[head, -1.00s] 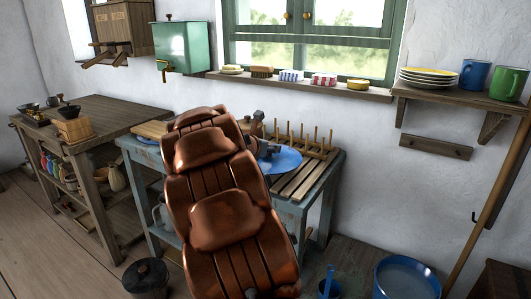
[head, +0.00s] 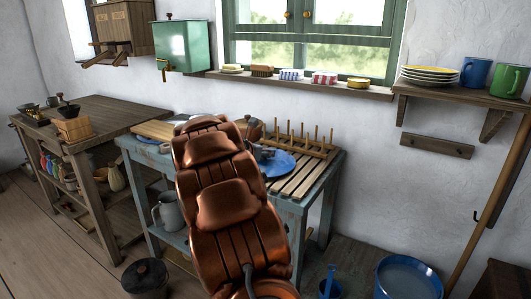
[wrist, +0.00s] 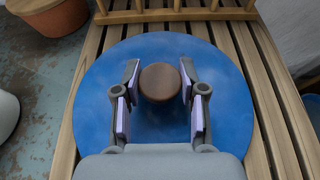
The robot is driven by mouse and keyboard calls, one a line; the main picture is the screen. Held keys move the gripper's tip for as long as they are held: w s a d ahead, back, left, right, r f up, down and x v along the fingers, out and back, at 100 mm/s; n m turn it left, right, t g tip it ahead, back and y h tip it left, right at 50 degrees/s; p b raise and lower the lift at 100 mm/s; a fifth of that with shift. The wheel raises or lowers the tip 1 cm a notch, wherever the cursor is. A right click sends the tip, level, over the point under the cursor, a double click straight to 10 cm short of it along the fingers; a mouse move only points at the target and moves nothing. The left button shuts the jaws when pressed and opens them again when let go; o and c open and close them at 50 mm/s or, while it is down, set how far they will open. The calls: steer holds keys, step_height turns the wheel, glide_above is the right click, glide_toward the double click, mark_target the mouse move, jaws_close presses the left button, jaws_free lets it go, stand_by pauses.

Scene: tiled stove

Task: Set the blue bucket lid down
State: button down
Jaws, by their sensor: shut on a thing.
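The blue bucket lid (wrist: 95,95) is a round blue disc with a brown wooden knob (wrist: 160,82) at its middle. In the wrist view my gripper (wrist: 160,88) has a finger on each side of the knob and is shut on it. In the head view the lid (head: 281,164) is over the slatted rack (head: 297,181) on the blue-grey table, partly hidden by my arm. The lid looks flat and close to the slats; I cannot tell whether it touches them.
A row of upright wooden pegs (head: 304,138) stands behind the lid. A terracotta pot (wrist: 52,16) is at the back left. A blue bucket (head: 408,279) stands on the floor at right. A grey jug (head: 170,211) is on the table's lower shelf.

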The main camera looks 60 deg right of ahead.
steer(key=shift+f, duration=0.1)
steer(key=c, duration=0.7)
jaws_free()
steer(key=shift+o, duration=0.2)
